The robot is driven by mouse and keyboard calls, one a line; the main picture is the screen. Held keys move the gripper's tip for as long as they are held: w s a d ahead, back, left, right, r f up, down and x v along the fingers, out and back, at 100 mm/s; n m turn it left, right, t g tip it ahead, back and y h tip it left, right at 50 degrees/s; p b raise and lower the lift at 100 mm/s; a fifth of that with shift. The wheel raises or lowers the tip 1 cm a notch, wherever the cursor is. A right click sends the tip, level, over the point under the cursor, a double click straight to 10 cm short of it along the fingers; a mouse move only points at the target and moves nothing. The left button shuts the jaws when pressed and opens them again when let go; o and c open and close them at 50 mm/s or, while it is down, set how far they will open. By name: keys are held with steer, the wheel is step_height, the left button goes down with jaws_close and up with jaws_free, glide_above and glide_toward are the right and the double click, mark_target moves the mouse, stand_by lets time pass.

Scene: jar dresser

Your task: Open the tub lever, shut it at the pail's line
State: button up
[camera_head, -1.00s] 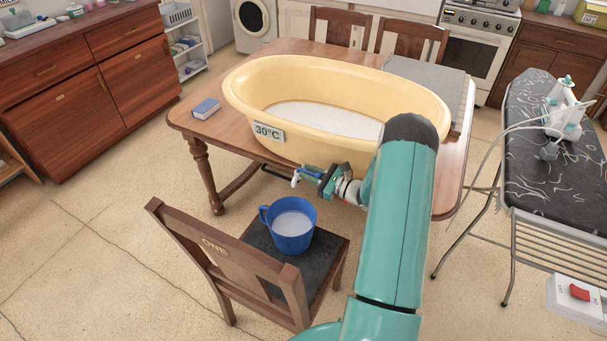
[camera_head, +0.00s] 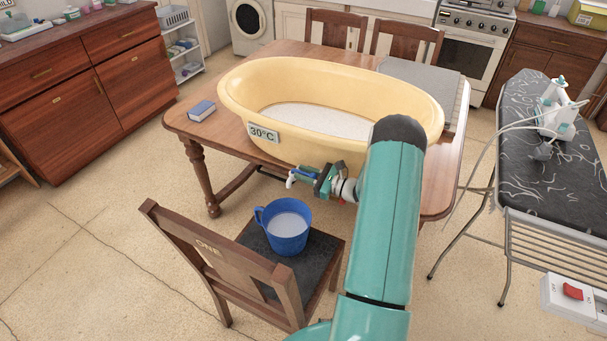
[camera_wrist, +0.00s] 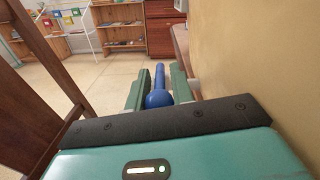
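The cream-yellow tub (camera_head: 410,105) stands on the wooden table with a 30°C label on its near side. A small tap with a white spout (camera_head: 291,181) sticks out low on its near side. The blue tub lever (camera_wrist: 158,97) lies between my gripper's green fingers, which seem to touch its round end. My gripper (camera_head: 316,178) is beside the tap, below the tub's rim. The blue pail (camera_head: 287,241) stands on the chair seat, below and near the spout, with a pale surface inside. No stream shows between spout and pail. I cannot make out a line in the pail.
The wooden chair (camera_head: 215,250), marked ONE, stands before the table (camera_head: 185,120). An ironing board (camera_head: 540,170) and a box with a red switch (camera_head: 573,291) are at right. Open floor lies left.

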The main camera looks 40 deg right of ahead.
steer(key=shift+o, duration=0.7)
steer(key=shift+d, duration=0.1)
steer(key=v, duration=1.4)
steer(key=shift+w, duration=0.1)
